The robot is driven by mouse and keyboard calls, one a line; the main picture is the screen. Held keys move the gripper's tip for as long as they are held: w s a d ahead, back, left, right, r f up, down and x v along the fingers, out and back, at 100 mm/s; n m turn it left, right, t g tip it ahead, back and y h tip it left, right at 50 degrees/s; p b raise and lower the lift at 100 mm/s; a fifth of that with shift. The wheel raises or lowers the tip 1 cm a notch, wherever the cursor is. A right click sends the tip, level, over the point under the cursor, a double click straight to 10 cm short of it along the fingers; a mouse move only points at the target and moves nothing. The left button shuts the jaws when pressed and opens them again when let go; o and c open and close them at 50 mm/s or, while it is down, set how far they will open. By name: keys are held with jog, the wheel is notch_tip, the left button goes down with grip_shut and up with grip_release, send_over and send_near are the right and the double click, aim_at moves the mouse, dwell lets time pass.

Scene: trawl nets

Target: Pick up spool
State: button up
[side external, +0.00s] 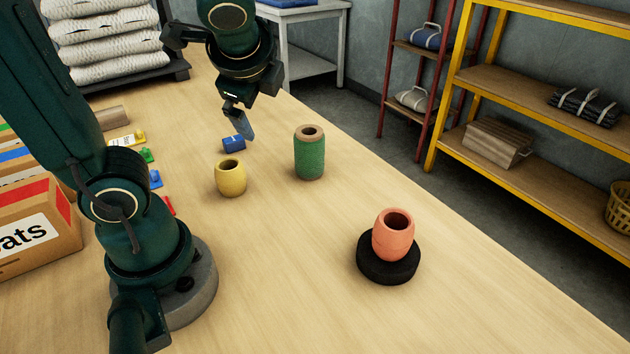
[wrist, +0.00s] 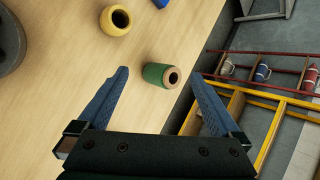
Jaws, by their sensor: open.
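The spool (side external: 309,156), wound in green with pale wooden ends, stands upright on the wooden table in the side view. In the wrist view the spool (wrist: 156,75) appears between the tips of my gripper (wrist: 160,74), beyond them. My gripper (side external: 240,122) is open, with blue fingers, and holds nothing. In the side view it hangs above the table to the left of the spool, apart from it.
A salmon pot (side external: 393,236) sits on a black disc (side external: 378,268) nearer the front. Boxes (side external: 35,223) line the left. The table between spool and disc is clear.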

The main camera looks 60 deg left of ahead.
jog(key=w+a+r+m+t+y, duration=0.1)
jog(key=w+a+m+y, duration=0.2)
jog(key=w+m, duration=0.4)
jog(key=m+t+y, duration=0.2)
jog(key=m+t, duration=0.1)
jog(key=m, duration=0.4)
send_over(309, 153)
jog(key=f, duration=1)
jog(key=a+f, duration=0.1)
jog(key=f, duration=0.4)
jog(key=shift+w+f, duration=0.25)
jog(key=shift+w, duration=0.05)
jog(key=shift+x, duration=2.6)
jog(key=shift+f, duration=0.1)
jog(key=c, duration=1.4)
